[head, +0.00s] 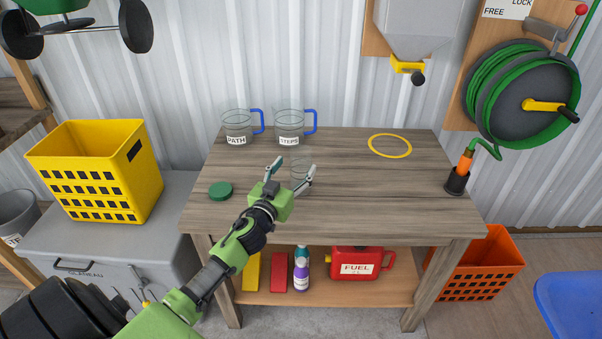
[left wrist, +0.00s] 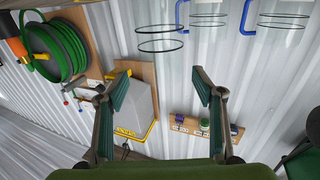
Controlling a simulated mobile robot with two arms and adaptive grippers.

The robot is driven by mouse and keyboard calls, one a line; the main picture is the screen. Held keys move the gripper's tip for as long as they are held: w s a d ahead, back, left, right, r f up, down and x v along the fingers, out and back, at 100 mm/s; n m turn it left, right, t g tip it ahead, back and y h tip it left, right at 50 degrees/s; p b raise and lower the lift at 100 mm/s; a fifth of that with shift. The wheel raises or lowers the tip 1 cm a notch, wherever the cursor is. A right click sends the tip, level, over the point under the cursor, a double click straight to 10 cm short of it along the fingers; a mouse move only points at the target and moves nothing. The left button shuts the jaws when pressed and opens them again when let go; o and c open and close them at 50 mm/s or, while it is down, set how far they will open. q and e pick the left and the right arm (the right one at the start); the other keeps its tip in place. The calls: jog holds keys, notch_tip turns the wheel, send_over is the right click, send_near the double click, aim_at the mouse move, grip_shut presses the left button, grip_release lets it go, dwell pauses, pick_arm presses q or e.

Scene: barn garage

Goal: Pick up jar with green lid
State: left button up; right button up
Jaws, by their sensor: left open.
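A clear glass jar (head: 301,168) stands on the wooden workbench, hard to see against the wood. A green lid (head: 220,191) lies flat on the bench to the left, apart from the jar. My left gripper (head: 294,168) is open at the jar, its fingers spread. In the left wrist view the clear jar (left wrist: 160,38) shows with dark rings, beyond the open fingers (left wrist: 162,80); nothing is gripped. Whether a finger touches the glass I cannot tell. My right gripper is out of view.
Two clear mugs with blue handles, labelled PATH (head: 237,140) and STEPS (head: 290,140), stand behind the jar. A yellow ring (head: 390,145) marks an empty spot at the bench's back right. A black holder (head: 456,182) stands at the right edge. The bench's right half is mostly clear.

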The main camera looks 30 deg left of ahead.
pick_arm(q)
jog(key=shift+w+a+r, duration=0.1)
jog(key=shift+w+a, duration=0.15)
jog(key=shift+w, duration=0.75)
jog(key=shift+w+a+f, duration=0.1)
jog(key=shift+w+a, duration=0.15)
jog(key=shift+w, duration=0.7)
jog(key=shift+w+a+r, duration=0.1)
jog(key=shift+w+a, duration=0.15)
jog(key=shift+w, duration=0.75)
jog(key=shift+s, duration=0.1)
jog(key=c, duration=1.5)
